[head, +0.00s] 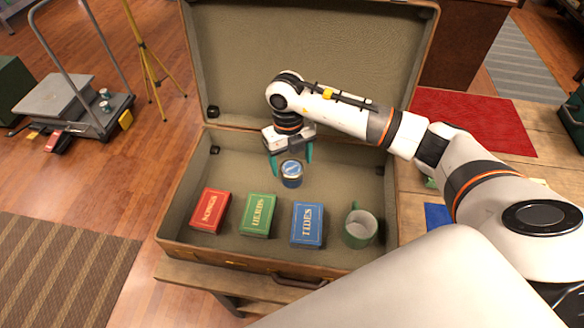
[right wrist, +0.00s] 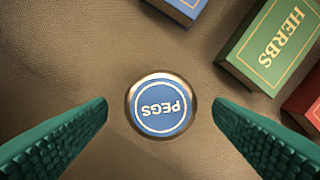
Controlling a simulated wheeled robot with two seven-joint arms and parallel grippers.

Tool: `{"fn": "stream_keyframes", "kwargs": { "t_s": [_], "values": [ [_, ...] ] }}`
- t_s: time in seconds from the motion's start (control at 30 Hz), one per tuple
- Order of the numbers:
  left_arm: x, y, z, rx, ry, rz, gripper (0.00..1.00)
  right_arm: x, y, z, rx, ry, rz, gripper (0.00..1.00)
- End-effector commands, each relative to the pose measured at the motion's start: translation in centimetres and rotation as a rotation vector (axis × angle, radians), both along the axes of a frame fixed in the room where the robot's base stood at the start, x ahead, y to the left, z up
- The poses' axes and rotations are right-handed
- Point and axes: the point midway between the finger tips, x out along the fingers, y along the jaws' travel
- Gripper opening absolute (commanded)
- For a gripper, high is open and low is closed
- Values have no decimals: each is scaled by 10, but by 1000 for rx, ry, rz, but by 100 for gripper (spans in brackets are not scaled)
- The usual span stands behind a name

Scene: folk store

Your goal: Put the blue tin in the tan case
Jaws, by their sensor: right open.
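The blue tin (head: 291,174) stands upright inside the open tan case (head: 250,262), towards the back of its base. Its blue lid reads PEGS, and the lid also shows in the right wrist view (right wrist: 161,105), upside down. My right gripper (head: 291,160) reaches over the case from the right and is pointed down at the tin. Its green fingers (right wrist: 160,118) are open, one on each side of the tin, with gaps between them and the lid. My left gripper is not in either view.
A red SONGS box (head: 210,210), a green HERBS box (head: 258,214), a blue TIDES box (head: 307,224) and a green mug (head: 359,228) stand along the front of the case. The raised lid (head: 310,60) stands behind. A red cloth (head: 470,120) lies on the table to the right.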

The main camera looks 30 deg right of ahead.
Motion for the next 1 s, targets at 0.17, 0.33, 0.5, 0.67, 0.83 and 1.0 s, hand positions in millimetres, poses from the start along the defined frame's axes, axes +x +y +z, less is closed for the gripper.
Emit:
{"fn": "stream_keyframes", "kwargs": {
  "t_s": [0.17, 0.33, 0.5, 0.67, 0.83, 1.0],
  "values": [
    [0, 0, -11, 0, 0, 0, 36, 6, 0, 39, 0, -6, 1, 75],
    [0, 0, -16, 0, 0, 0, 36, 9, 0, 70, 0, -5, 1, 75],
    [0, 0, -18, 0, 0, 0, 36, 10, 0, 85, 0, -1, 1, 75],
    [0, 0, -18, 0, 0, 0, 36, 10, 0, 88, 0, 1, 1, 75],
    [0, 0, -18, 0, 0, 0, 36, 10, 0, 88, 0, 1, 1, 75],
    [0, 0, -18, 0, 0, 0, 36, 10, 0, 88, 0, 0, 1, 75]
  ]
}}
